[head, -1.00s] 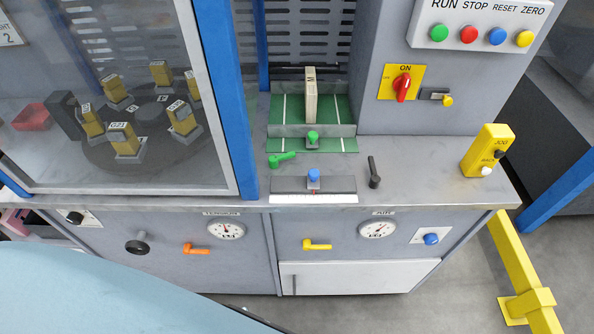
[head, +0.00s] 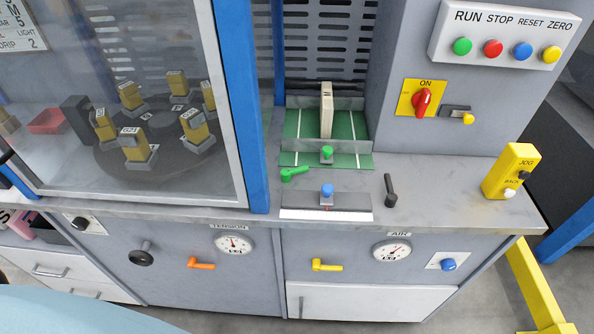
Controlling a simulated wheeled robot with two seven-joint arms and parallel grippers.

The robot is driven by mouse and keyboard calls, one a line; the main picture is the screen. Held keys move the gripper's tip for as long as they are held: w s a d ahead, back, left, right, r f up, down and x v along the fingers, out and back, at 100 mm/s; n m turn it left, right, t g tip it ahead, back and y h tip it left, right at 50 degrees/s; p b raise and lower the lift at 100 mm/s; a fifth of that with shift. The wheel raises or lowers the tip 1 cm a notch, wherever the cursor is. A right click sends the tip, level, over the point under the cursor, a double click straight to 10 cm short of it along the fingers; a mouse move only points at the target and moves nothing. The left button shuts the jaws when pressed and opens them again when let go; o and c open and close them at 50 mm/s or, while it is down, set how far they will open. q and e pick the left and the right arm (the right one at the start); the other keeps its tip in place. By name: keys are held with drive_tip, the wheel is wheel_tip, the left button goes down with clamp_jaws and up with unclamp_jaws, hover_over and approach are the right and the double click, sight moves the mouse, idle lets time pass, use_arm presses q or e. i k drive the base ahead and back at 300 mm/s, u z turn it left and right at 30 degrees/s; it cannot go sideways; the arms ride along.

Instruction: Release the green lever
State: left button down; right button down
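The green lever (head: 294,173) lies on the grey countertop, just in front of the left part of the green tray (head: 348,128). Its round hub is at the left end and its handle points right and slightly up. A green knob (head: 327,153) stands behind it, at the tray's front. Neither of my grippers is in the head view, so whether they are open or shut does not show.
A blue knob (head: 327,190) on a slide and a black lever (head: 390,189) stand near the lever. A blue post (head: 241,100) and glass enclosure are to the left. A yellow JOG box (head: 511,171) stands at right.

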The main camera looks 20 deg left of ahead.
sight(286, 173)
drive_tip(key=u, duration=0.65)
drive_tip(key=i, duration=0.15)
